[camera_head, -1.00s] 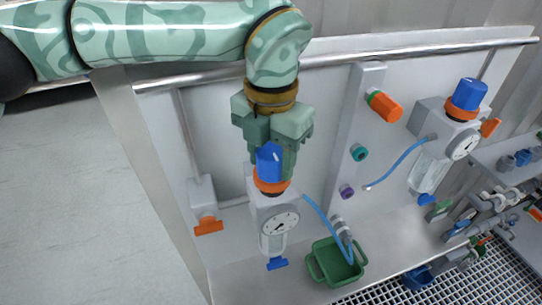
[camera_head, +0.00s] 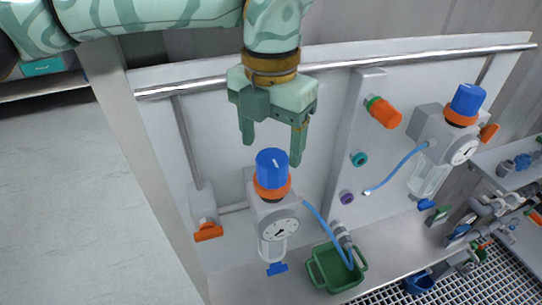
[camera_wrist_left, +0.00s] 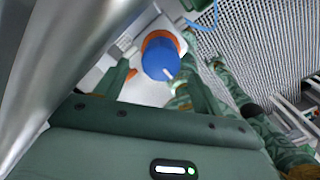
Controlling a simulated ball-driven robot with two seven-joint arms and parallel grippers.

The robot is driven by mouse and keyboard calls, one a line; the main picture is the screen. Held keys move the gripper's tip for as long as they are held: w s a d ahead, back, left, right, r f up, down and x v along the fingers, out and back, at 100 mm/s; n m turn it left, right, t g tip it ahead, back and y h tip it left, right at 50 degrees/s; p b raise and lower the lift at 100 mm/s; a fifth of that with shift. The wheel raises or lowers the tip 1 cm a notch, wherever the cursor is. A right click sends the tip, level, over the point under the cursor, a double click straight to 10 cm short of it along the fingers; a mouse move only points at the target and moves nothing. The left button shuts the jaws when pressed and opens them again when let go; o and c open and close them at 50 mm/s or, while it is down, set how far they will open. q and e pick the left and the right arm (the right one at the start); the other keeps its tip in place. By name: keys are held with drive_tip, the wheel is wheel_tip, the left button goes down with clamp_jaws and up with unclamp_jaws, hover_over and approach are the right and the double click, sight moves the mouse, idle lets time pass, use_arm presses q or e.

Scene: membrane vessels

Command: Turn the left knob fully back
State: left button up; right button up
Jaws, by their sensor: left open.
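The left knob (camera_head: 272,168) is blue, with an orange ring under it, on top of the left grey regulator (camera_head: 272,212) with a round dial gauge. My left gripper (camera_head: 272,153) is open and empty, its two fingers pointing down just above and behind the knob, apart from it. In the left wrist view the blue knob (camera_wrist_left: 160,58) shows beyond the gripper (camera_wrist_left: 160,85), between its spread fingers, with a white mark on its side. My right gripper is not in the head view.
A second regulator with a blue knob (camera_head: 467,100) stands at the right. A blue hose (camera_head: 325,228) runs from the left regulator to a green tray (camera_head: 336,272). An orange valve handle (camera_head: 208,232) is at left. A metal rail (camera_head: 350,64) crosses behind the gripper.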

sight(271, 158)
use_arm(q)
wheel_tip(271, 158, up, 12)
drive_tip(key=p, duration=0.1)
drive_tip(key=shift+f, duration=0.25)
drive_tip(key=shift+s+f, duration=0.1)
